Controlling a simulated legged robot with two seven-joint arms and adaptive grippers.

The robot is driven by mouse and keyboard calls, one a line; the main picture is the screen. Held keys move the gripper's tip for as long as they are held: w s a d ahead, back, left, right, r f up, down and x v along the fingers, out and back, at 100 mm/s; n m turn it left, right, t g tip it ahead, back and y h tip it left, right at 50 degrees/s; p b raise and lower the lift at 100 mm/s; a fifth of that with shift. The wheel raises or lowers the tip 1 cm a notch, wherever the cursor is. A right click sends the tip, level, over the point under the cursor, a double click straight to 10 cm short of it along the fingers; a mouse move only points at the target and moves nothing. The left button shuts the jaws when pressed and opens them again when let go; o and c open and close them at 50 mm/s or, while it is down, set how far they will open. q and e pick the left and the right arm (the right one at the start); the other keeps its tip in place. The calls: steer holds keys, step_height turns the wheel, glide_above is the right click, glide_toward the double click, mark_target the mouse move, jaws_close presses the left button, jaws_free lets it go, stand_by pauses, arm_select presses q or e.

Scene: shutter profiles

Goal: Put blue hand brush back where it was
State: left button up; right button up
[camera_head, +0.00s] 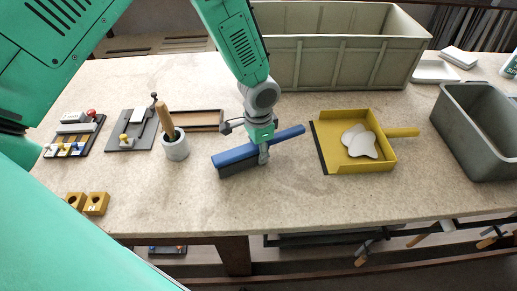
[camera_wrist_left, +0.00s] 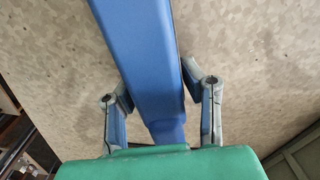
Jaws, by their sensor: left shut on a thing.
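The blue hand brush (camera_head: 237,155) has a long blue body and dark bristles. In the head view it lies slantwise at the middle of the table, its handle end (camera_head: 290,134) toward the upper right. My left gripper (camera_head: 263,150) comes down from above and is shut on the brush near its middle. In the left wrist view the blue brush (camera_wrist_left: 145,60) passes between the two fingers of my left gripper (camera_wrist_left: 160,105). I cannot tell whether the bristles touch the table. My right gripper is not in view.
A yellow dustpan (camera_head: 385,158) with white pieces (camera_head: 359,142) lies to the right. A grey bin (camera_head: 480,130) stands at far right, and a large grey-green crate (camera_head: 335,62) behind. A grey cup (camera_head: 175,147) with a wooden-handled tool stands left. The front middle of the table (camera_head: 270,205) is clear.

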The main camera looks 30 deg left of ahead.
arm_select(q)
steer(key=shift+w+a+f, duration=0.1)
steer(key=shift+a+f, duration=0.1)
steer(key=shift+a, duration=0.05)
steer(key=o, duration=1)
steer(key=shift+a, duration=0.45)
steer(key=shift+d+r, duration=0.15)
step_height(320, 180, up, 12)
steer(key=shift+b, duration=0.45)
steer(key=shift+d, duration=0.15)
steer(key=shift+d, duration=0.15)
